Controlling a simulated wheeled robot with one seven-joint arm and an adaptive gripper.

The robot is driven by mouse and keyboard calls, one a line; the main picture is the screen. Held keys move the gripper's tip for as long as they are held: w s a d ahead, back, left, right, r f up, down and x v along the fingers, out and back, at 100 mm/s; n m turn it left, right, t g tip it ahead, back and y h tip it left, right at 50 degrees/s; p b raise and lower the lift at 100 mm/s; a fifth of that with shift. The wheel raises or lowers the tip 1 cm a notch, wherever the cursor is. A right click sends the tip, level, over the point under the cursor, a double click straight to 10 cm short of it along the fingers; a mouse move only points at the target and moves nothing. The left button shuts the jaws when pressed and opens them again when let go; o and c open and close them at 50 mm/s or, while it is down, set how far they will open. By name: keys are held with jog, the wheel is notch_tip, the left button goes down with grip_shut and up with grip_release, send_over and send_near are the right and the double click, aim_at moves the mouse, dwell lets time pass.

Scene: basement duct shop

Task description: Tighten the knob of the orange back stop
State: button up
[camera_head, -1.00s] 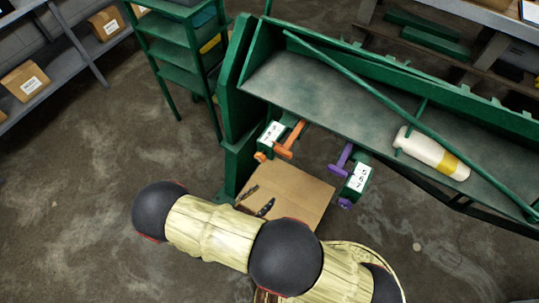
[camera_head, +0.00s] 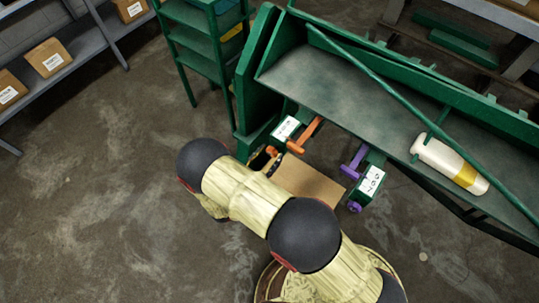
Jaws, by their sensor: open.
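The orange back stop (camera_head: 305,136) sits at the front edge of the green machine, left of centre, beside a green block with a white label (camera_head: 286,129). Its small orange knob (camera_head: 271,150) shows only in part at the lower left of that block. My gripper (camera_head: 268,161) is open, with its dark fingers right at the knob. My arm hides part of the gripper, and I cannot tell whether the fingers touch the knob or stand around it.
A purple back stop (camera_head: 353,161) with a purple knob (camera_head: 354,207) is to the right. A cardboard sheet (camera_head: 309,181) lies below, between the stops. A white bottle (camera_head: 449,164) lies on the machine bed (camera_head: 345,97). Green shelves (camera_head: 196,45) stand at the back left.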

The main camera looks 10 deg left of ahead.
jog(key=shift+w+d, duration=0.1)
jog(key=shift+w, duration=0.1)
jog(key=shift+c, duration=0.6)
jog(key=c, duration=1)
